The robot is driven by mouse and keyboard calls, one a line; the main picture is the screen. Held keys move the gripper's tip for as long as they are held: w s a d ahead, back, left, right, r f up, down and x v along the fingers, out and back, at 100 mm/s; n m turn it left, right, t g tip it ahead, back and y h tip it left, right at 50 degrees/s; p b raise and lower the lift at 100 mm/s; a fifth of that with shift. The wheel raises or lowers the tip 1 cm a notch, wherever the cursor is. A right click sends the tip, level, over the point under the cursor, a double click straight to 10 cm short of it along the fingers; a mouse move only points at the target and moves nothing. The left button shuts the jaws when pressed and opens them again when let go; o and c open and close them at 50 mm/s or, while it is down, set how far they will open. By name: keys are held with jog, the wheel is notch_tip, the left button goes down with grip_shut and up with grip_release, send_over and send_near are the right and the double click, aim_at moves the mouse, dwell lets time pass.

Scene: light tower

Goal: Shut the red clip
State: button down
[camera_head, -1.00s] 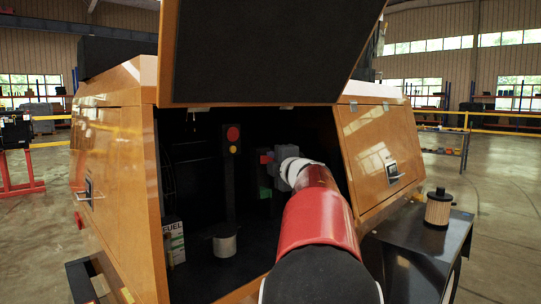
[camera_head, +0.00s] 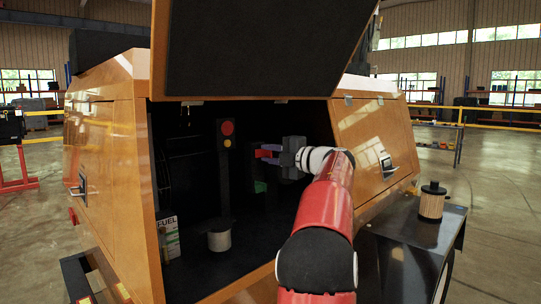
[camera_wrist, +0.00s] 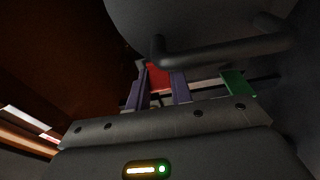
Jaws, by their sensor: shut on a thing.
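The red clip (camera_wrist: 159,76) shows in the wrist view between the two purple fingers of my gripper (camera_wrist: 160,90), which are shut on it. In the head view my gripper (camera_head: 269,154) is inside the dark compartment, with its fingers pointing left. A small red part of the clip (camera_head: 262,154) shows between the fingertips. Most of the clip is hidden by the fingers, and I cannot tell how far it is closed. A green part (camera_wrist: 234,83) lies right of the fingers in the wrist view; a green part also shows below my gripper in the head view (camera_head: 260,186).
A black post (camera_head: 224,170) with red and yellow round parts stands left of my gripper. A raised panel (camera_head: 255,45) hangs above the opening. A thick pipe (camera_wrist: 225,48) crosses close over the fingers in the wrist view. A tan canister (camera_head: 432,203) stands on the right-hand shelf.

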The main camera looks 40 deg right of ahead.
jog(key=c, duration=1.2)
grip_release()
jog(key=shift+c, duration=0.2)
